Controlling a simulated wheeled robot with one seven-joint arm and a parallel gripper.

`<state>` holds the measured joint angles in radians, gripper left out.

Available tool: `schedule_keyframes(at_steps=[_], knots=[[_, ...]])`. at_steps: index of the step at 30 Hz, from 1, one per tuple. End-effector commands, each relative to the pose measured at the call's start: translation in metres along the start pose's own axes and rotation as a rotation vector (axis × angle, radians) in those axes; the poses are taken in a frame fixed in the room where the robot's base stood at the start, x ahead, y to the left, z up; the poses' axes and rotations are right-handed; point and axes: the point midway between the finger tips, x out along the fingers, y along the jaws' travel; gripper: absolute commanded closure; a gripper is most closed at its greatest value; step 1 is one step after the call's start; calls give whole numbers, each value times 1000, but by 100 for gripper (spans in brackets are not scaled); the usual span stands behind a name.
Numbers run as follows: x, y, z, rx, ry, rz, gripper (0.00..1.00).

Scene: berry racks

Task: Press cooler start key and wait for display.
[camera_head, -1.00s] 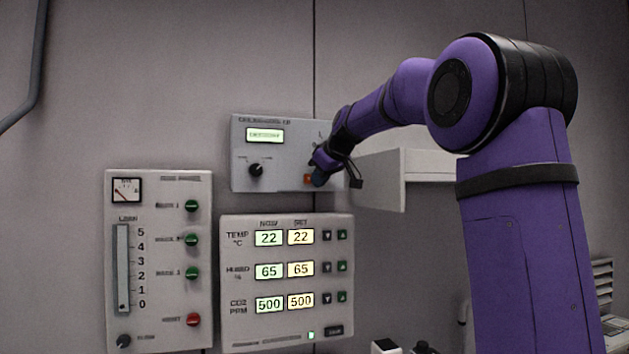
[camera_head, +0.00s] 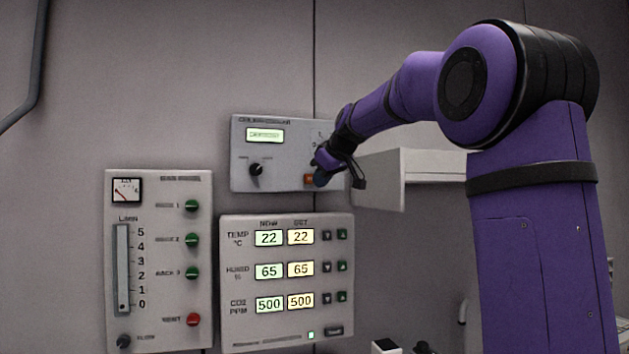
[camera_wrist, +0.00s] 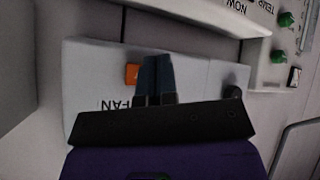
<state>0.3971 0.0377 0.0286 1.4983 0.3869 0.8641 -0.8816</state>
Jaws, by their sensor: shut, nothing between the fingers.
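The upper grey wall box (camera_head: 274,189) has a lit pale-green display (camera_head: 265,135) whose text is too small to read. A black knob (camera_head: 256,170) is below the display. A small orange key (camera_head: 308,179) is at the lower right; it also shows in the wrist view (camera_wrist: 131,74), above an upside-down FAN label. Which control is the cooler start key, I cannot tell. My gripper (camera_head: 319,180) is at the box's right part. In the wrist view its dark fingers (camera_wrist: 156,62) are together and empty, just right of the orange key. Contact with the box is unclear.
A climate panel (camera_head: 287,337) with lit readings of 22, 65 and 500 hangs below. A panel with a slider, green buttons and a red button (camera_head: 193,319) is at lower left. A pale shelf (camera_head: 384,192) juts out right of my gripper.

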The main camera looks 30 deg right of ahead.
Motion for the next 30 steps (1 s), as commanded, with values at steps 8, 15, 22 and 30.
schedule_keyframes(at_steps=[8, 15, 22, 30], knots=[[-5, -3, 3, 0, 1, 1, 100], [-20, -14, 14, 0, 1, 1, 100], [-32, -23, 23, 0, 0, 1, 100], [-35, -25, 25, 0, 0, 1, 100]])
